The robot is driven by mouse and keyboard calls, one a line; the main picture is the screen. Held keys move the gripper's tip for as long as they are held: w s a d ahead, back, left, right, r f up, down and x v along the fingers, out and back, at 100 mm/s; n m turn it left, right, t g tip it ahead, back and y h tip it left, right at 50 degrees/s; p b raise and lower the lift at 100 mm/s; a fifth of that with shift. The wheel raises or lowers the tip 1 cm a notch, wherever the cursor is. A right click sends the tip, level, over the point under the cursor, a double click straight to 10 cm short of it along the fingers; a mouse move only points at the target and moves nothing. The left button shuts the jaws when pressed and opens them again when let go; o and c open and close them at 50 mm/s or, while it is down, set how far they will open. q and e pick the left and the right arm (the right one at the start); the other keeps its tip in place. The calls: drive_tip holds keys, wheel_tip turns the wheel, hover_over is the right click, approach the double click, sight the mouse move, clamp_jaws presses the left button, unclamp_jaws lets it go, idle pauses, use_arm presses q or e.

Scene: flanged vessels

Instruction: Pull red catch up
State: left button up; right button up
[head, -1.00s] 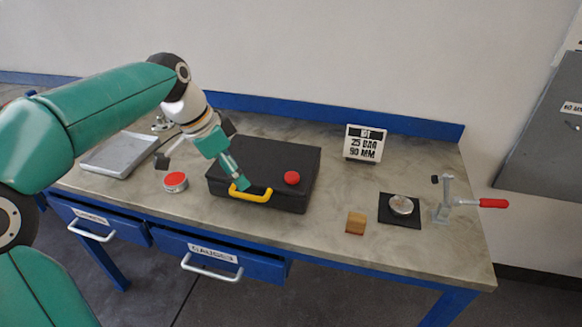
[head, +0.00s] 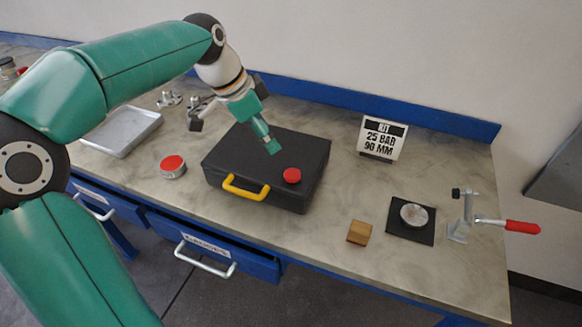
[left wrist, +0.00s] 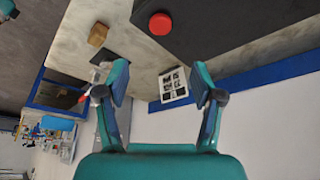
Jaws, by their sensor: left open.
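A black case (head: 232,155) with a yellow handle (head: 245,190) lies shut on the bench. A round red knob (head: 292,176) sits on its lid near the right front; it also shows at the top of the left wrist view (left wrist: 160,23). A toggle clamp (head: 463,217) with a red handle (head: 522,227) stands at the right end, the handle roughly level. My left gripper (head: 234,137) is open and empty over the case's back part. One finger is up and left of the red knob, apart from it. In the wrist view both fingers (left wrist: 160,85) are spread.
A red-topped round tin (head: 173,167) and a metal tray (head: 122,132) are left of the case. A wooden block (head: 359,232), a metal disc (head: 414,215) on a black pad and a sign (head: 382,138) are to the right. A drawer (head: 215,250) stands slightly open.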

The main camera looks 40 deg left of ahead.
sight(292, 174)
use_arm(q)
drive_tip(key=p+x, duration=0.1)
drive_tip(key=x, duration=1.3)
drive_tip(key=shift+f, duration=0.2)
